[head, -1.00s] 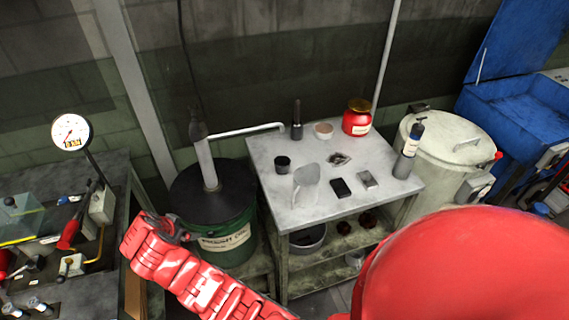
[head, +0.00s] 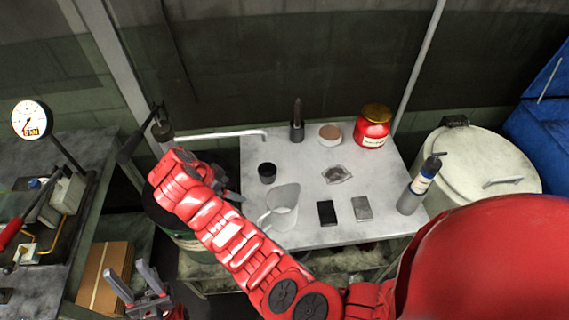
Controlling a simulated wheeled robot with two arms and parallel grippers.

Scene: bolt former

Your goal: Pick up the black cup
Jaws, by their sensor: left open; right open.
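A small black cup (head: 267,173) stands upright on the left part of the grey table (head: 305,170). My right gripper (head: 230,184) is partly hidden behind its red arm. Its grey fingers show just left of the cup, apart from it, open and empty. My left gripper (head: 130,274) is low at the lower left, with its two grey fingers apart and empty, far from the cup.
A clear pitcher (head: 283,207) stands just in front of the cup. A black holder with a brush (head: 297,128), a tan-topped bowl (head: 330,134), a red jar (head: 373,127), two small blocks and a spray bottle (head: 418,186) share the table. A pale pipe (head: 225,135) runs behind.

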